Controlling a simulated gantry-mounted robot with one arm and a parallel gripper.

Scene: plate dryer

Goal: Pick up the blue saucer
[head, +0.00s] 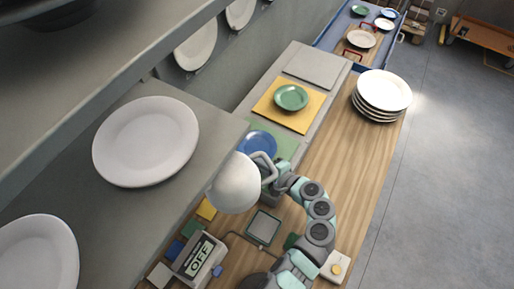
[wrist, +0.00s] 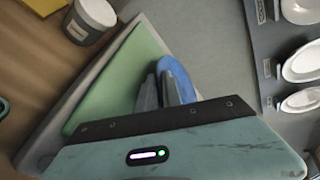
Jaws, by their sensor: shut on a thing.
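The blue saucer (head: 257,143) shows in the head view at the edge of a green mat (head: 285,146), partly hidden by my gripper (head: 266,166). In the wrist view my gripper (wrist: 164,84) has its two fingers close together on the rim of the blue saucer (wrist: 180,78). The saucer is seen nearly edge-on there, and most of it is hidden behind the fingers. The green mat (wrist: 115,80) lies below and beside the fingers. I cannot tell whether the saucer touches the mat.
A green saucer (head: 291,97) sits on a yellow mat (head: 268,112) farther back. A stack of white plates (head: 383,92) stands on the wooden counter (head: 340,150). A large white plate (head: 145,141) lies on the grey shelf at left. A box marked OFF (head: 199,256) is at the front.

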